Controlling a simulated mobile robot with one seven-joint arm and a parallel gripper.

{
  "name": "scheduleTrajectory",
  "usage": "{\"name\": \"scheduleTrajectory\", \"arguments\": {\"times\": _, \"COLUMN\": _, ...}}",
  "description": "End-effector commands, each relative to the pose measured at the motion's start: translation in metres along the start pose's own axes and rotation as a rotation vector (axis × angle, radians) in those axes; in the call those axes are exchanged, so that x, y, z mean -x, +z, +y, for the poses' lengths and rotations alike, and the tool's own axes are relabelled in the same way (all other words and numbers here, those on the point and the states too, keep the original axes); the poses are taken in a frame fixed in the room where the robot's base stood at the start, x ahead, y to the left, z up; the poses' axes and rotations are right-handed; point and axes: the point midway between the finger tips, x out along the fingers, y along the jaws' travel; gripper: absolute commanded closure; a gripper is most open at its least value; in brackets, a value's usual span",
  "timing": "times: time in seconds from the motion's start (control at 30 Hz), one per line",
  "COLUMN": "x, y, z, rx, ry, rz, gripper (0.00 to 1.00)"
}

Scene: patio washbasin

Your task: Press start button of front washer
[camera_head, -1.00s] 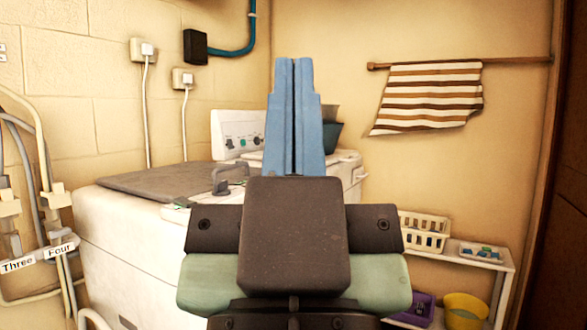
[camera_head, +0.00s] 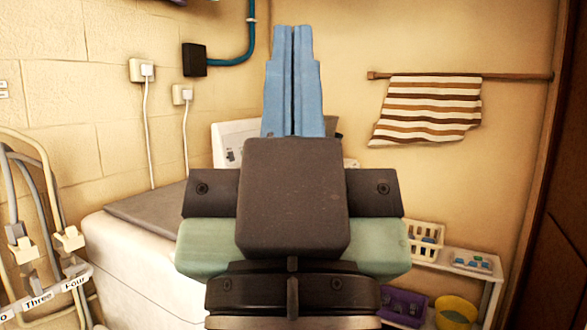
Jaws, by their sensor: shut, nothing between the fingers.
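My gripper (camera_head: 292,32) is in the middle of the head view, its two blue fingers shut together and pointing up, with nothing between them. Behind it is a white washer (camera_head: 135,255) with a dark grey lid on top. A white control panel (camera_head: 228,142) stands up at the back, just left of the blue fingers. Only its left part shows; a dark control is visible on it, and the rest is hidden behind my gripper. No start button can be made out.
Hoses with labels (camera_head: 40,298) hang at the left. Two plugs with white cables are on the block wall. A striped towel (camera_head: 428,112) hangs on a rod at the right. A shelf with a white basket (camera_head: 425,240), a purple bin (camera_head: 404,305) and a yellow bucket (camera_head: 456,312) stands at lower right.

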Motion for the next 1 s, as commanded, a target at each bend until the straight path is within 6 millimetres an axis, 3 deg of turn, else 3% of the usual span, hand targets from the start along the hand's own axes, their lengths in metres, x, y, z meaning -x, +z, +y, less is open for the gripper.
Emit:
{"name": "scheduleTrajectory", "arguments": {"times": 0.03, "x": -0.026, "y": -0.025, "z": 0.0, "rx": 0.0, "ry": 0.0, "rz": 0.0, "gripper": 1.0}}
{"name": "scheduleTrajectory", "arguments": {"times": 0.1, "x": -0.043, "y": -0.041, "z": 0.0, "rx": 0.0, "ry": -0.001, "rz": 0.0, "gripper": 1.0}}
{"name": "scheduleTrajectory", "arguments": {"times": 0.3, "x": -0.086, "y": -0.081, "z": 0.0, "rx": -0.001, "ry": -0.001, "rz": 0.0, "gripper": 1.0}}
{"name": "scheduleTrajectory", "arguments": {"times": 0.4, "x": -0.097, "y": -0.091, "z": 0.0, "rx": -0.001, "ry": -0.001, "rz": 0.0, "gripper": 1.0}}
{"name": "scheduleTrajectory", "arguments": {"times": 1.0, "x": -0.098, "y": -0.092, "z": 0.0, "rx": -0.001, "ry": -0.001, "rz": -0.001, "gripper": 1.0}}
